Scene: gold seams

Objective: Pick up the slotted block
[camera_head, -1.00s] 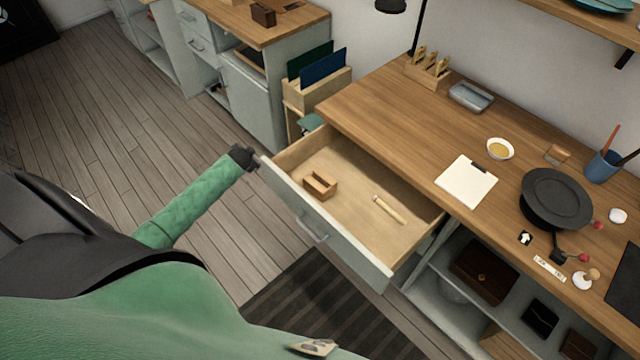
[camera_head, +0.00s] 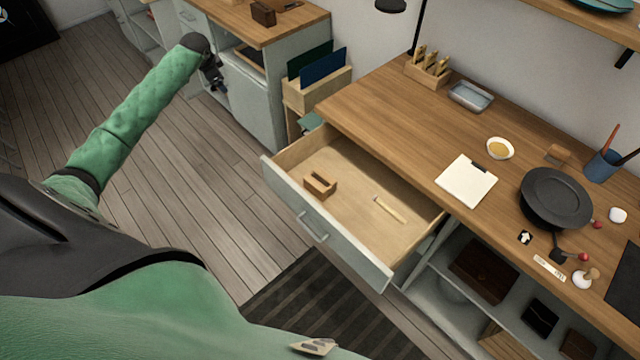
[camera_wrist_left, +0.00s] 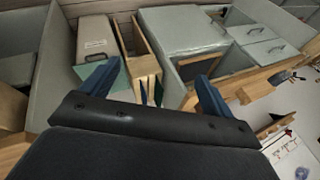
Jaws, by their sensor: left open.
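The slotted block (camera_head: 320,185), a small light-brown wooden block with a groove, lies in the left part of the open drawer (camera_head: 390,240). My left gripper (camera_head: 216,78) is raised over the floor side, left of and beyond the drawer, clear of the block. In the left wrist view its two blue fingers (camera_wrist_left: 152,90) stand wide apart with nothing between them. The block cannot be made out in that view. My right gripper is not in view.
A pale wooden-handled tool (camera_head: 388,209) lies in the drawer, right of the block. The worktop (camera_head: 390,110) overhangs the drawer's back. A wooden file holder (camera_head: 315,92) stands beyond the drawer's far left corner. A darker block (camera_head: 263,14) sits on the back counter.

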